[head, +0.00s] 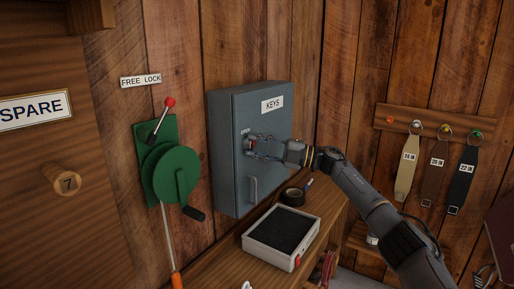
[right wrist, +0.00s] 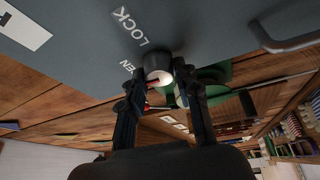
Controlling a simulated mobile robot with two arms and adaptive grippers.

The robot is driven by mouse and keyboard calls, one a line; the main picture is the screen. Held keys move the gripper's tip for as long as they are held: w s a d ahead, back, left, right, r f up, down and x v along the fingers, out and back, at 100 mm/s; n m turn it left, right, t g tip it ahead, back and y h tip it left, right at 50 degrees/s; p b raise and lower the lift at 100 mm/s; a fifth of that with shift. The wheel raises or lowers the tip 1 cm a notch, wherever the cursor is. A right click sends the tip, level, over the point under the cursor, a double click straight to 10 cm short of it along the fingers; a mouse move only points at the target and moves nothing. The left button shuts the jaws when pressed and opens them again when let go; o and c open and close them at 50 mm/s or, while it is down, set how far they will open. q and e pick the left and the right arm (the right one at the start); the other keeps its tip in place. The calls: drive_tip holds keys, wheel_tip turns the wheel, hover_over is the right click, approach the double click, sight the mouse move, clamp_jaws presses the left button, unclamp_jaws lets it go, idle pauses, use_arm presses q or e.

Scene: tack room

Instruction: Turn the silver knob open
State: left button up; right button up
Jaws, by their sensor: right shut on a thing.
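The grey key cabinet (head: 228,165) hangs on the plank wall, with a KEYS label and a pull handle on its door. The silver knob (right wrist: 157,68) sits on the door by the words LOCK and OPEN, the latter partly hidden. My right gripper (head: 254,147) reaches it from the right. In the right wrist view, the fingers of this gripper (right wrist: 158,82) are on both sides of the knob and shut on it. In the head view the fingers mostly cover the knob, and its exact turn is hard to read. My left gripper is not in view.
A green crank winch (head: 172,168) with a red-tipped lever is left of the cabinet. Straps (head: 407,168) hang from a rack at right.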

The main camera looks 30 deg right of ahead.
drive_tip(key=shift+n, duration=0.3)
drive_tip(key=o, duration=1.1)
drive_tip(key=shift+o, duration=0.2)
drive_tip(key=v, duration=1.2)
